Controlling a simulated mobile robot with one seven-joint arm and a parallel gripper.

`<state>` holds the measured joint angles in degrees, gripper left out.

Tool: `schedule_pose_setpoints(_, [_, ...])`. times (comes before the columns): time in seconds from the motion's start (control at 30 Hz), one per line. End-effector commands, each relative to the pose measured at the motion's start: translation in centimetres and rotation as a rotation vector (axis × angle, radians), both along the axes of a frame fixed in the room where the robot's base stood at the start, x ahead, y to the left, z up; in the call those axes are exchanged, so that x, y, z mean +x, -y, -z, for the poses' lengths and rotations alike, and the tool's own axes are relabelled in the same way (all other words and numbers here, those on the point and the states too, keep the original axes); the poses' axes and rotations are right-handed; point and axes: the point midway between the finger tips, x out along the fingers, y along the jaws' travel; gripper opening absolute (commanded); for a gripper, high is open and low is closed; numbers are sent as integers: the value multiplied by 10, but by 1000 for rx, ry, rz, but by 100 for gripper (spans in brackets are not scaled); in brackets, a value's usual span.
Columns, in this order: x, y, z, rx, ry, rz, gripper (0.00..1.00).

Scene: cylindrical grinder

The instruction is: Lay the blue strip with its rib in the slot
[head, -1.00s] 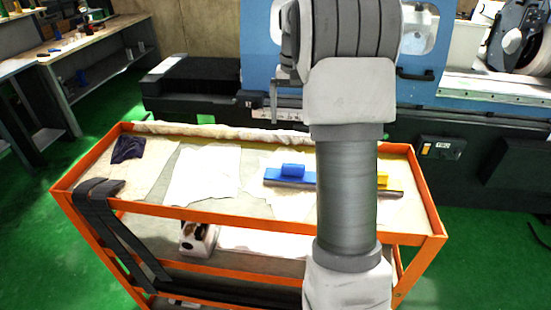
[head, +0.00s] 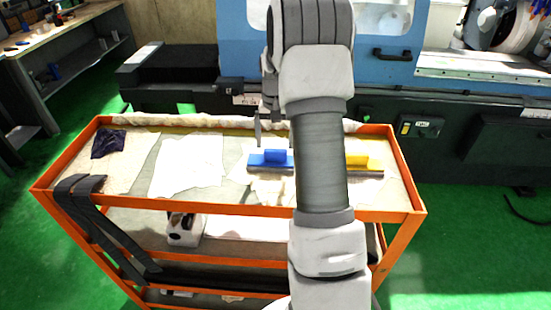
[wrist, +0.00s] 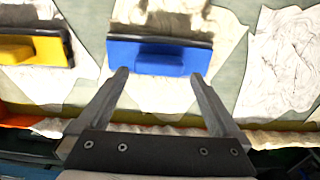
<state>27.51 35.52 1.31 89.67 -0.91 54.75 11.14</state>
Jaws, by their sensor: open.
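The blue strip (head: 256,160) lies on the cart's top, its raised blue rib (head: 274,155) upward. In the wrist view the blue strip (wrist: 190,47) lies ahead of my open gripper (wrist: 159,75), its rib (wrist: 158,65) between and just beyond the fingertips. The fingers are empty and appear apart from the rib. A dark grey bar (wrist: 160,37) runs along the strip's far edge in the wrist view. In the head view my gripper (head: 257,132) is above and behind the strip, partly hidden by my arm. I cannot make out a slot.
A similar yellow piece (head: 357,163) with a dark bar lies to the right on the orange cart (head: 230,212). White cloths (head: 187,165) and a dark cloth (head: 108,144) lie to the left. Black straps (head: 85,205) hang over the front rim. The blue grinder (head: 240,60) stands behind.

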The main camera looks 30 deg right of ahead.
Motion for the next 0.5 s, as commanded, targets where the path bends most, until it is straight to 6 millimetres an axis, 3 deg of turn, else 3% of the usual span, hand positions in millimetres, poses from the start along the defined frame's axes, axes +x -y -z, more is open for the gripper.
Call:
schedule_pose_setpoints(0.23, [-3,0,36,2,-4,-1,100])
schedule_pose_setpoints(0.5, [-2,0,45,1,-1,-1,100])
